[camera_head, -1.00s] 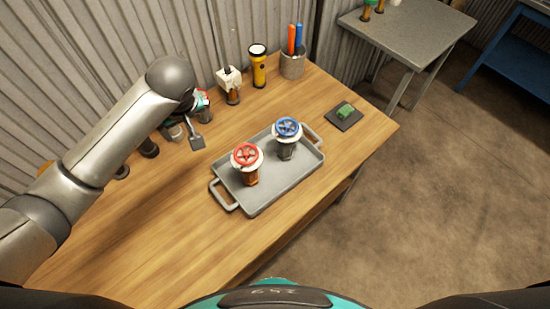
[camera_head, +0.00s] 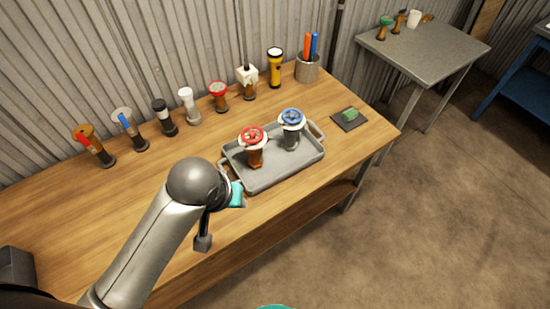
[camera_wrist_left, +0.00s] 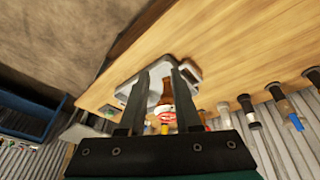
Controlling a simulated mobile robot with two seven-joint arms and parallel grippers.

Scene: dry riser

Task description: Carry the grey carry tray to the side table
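The grey carry tray (camera_head: 275,176) lies on the wooden workbench, with a handle at each end. A red-wheeled valve (camera_head: 254,148) and a blue-wheeled valve (camera_head: 291,130) stand upright on it. My left gripper (camera_head: 236,192) is beside the tray's left end near that handle, its fingers largely hidden by my wrist in the head view. In the left wrist view the two fingers (camera_wrist_left: 162,82) are apart with nothing gripped, the tray (camera_wrist_left: 155,74) beyond them. The grey side table (camera_head: 425,50) stands at the upper right.
A dark pad with a green item (camera_head: 349,117) lies right of the tray. Small items stand at the side table's back; its front is clear. Floor (camera_head: 440,210) is open.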

